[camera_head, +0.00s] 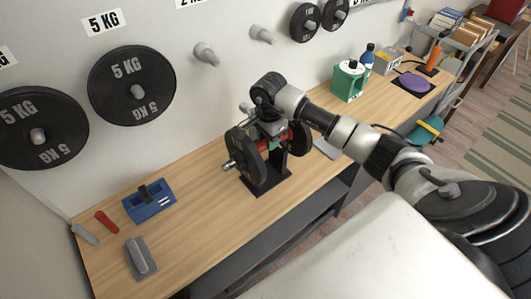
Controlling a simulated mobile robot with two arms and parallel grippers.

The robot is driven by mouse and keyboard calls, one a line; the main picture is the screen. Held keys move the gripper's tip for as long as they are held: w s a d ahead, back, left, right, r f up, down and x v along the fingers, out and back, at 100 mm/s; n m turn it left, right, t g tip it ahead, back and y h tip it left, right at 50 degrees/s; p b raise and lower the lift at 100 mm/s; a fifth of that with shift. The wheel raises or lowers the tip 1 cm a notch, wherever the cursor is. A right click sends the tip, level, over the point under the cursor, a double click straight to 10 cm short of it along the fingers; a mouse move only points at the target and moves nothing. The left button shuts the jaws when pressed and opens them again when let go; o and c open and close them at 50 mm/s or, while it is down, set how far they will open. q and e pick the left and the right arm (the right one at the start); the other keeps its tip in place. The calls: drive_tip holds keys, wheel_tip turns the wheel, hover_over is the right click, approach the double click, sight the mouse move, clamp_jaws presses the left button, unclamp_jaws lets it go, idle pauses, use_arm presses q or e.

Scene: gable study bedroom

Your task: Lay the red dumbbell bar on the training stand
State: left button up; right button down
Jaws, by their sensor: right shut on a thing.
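The red dumbbell bar (278,145) carries black weight plates (243,158) at its ends, and a silver bar end pokes out at the left. The black training stand (268,187) stands on the wooden bench, directly under the dumbbell. My right gripper (273,134) reaches down from above and is shut on the bar between the plates. The gripper and plates hide much of the bar and the upper stand, so I cannot tell whether the bar touches the stand. My left gripper is not in view.
On the wooden bench (205,225) lie a blue caddy (149,201), a grey block (141,258) and red and grey handles at left. A green box (348,81) and a blue bottle (367,57) stand farther right. Large 5 KG plates (131,85) hang on wall pegs behind.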

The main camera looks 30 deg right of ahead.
drive_tip(key=s+d+p, duration=0.1)
drive_tip(key=s+p, duration=0.1)
drive_tip(key=s, duration=1.3)
drive_tip(key=shift+s+r+p, duration=0.2)
drive_tip(key=shift+r+p, duration=0.1)
drive_tip(key=shift+r, duration=0.05)
drive_tip(key=shift+d, duration=0.1)
